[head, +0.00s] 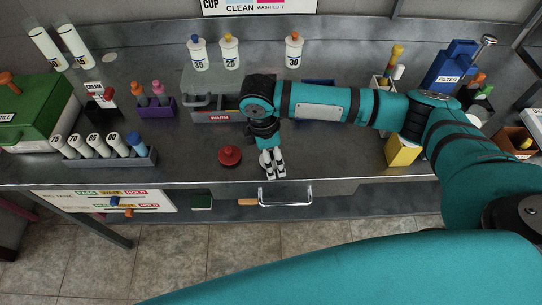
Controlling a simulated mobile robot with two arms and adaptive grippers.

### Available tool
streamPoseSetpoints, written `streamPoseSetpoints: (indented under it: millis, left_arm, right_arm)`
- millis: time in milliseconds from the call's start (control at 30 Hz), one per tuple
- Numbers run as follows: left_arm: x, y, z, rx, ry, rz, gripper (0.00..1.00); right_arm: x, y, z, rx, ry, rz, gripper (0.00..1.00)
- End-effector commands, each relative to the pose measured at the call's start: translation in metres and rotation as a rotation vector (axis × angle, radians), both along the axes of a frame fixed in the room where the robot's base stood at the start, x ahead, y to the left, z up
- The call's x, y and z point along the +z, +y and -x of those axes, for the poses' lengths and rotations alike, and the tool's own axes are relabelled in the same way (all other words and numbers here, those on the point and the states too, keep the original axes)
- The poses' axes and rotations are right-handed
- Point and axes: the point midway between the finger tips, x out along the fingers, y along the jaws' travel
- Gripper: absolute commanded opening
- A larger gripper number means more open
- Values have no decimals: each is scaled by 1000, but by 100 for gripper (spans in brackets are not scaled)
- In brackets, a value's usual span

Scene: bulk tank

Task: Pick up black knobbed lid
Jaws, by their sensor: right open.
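A round dark red lid with a knob on top (230,156) lies on the metal counter near its front edge. I cannot make out a clearly black knobbed lid. My right gripper (272,174) points down just right of the red lid, close to the counter's front edge. It is apart from the lid, and its fingers are open with nothing seen between them. My right arm reaches in from the right and hides part of the counter behind it. My left gripper is not in view.
A rack of numbered white bottles (105,159) and a green box (40,115) stand at left. A purple holder (157,107) and a grey bin marked WARM (215,114) stand behind. A yellow box (402,150) is at right. A drawer handle (285,197) juts out below the counter edge.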

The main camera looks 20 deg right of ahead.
Motion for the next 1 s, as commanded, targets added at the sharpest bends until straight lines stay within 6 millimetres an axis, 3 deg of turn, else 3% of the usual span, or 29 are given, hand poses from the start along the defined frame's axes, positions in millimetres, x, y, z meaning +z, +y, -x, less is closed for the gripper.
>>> streamPoseSetpoints:
  millis: [233, 600, 1000]
  left_arm:
    - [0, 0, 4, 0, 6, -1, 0]
    - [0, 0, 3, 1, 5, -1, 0]
    - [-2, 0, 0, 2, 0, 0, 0]
  right_arm:
    - [-1, 0, 0, -1, 0, 0, 83]
    - [-1, 0, 0, -1, 0, 0, 35]
    - [7, 0, -1, -2, -1, -1, 34]
